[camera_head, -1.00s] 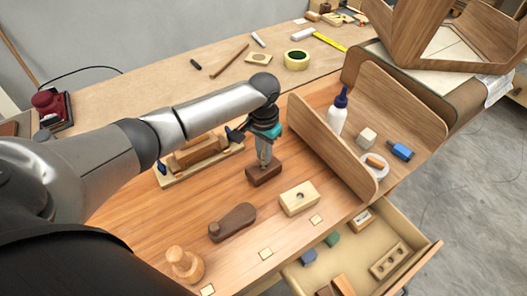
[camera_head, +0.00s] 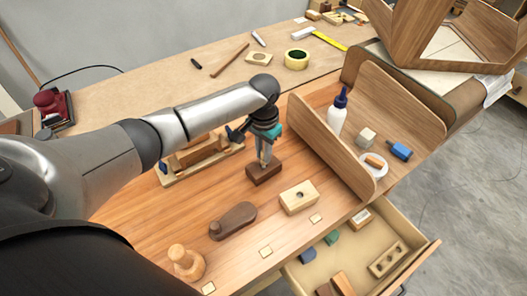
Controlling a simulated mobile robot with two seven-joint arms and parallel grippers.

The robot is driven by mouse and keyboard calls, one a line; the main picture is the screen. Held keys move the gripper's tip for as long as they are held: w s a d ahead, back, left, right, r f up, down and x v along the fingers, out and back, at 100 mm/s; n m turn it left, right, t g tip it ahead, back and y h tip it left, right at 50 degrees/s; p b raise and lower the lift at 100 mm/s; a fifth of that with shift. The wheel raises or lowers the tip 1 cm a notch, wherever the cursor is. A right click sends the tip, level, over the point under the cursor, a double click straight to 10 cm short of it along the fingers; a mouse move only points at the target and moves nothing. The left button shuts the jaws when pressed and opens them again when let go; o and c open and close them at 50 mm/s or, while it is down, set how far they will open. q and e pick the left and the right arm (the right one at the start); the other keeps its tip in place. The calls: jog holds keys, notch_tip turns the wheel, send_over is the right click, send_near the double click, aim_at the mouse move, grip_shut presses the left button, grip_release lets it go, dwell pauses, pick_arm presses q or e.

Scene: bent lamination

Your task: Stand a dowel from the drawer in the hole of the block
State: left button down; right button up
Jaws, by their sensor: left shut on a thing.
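A pale wooden block (camera_head: 297,203) with a dark round hole in its top lies on the bench near the front edge. The hole looks empty. The drawer (camera_head: 416,262) below the bench edge is open. It holds a pale piece with several holes (camera_head: 388,260) and brown wooden pieces (camera_head: 342,283) cut off by the picture's edge; I cannot tell whether any is a dowel. My left gripper (camera_head: 265,159) points down and is shut on a dark brown block (camera_head: 264,174), behind and left of the pale block. The fingertips are small and partly hidden. My right gripper is not in view.
A wooden plane (camera_head: 234,221) and a turned wooden knob (camera_head: 184,263) lie front left. A plank-walled holder (camera_head: 329,147) with a glue bottle (camera_head: 338,112), a tape ring and a blue item stands right.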

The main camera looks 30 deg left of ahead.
pick_arm(q)
jog(key=shift+p, duration=0.85)
dwell(0.7)
jog(key=shift+f, duration=0.6)
dwell(0.7)
jog(key=shift+f, duration=0.35)
dwell(0.5)
jog(key=shift+c, duration=1.7)
grip_release()
jog(key=shift+r, duration=0.1)
notch_tip(320, 180, up, 8)
jog(key=p, duration=0.8)
jog(key=shift+p, duration=0.35)
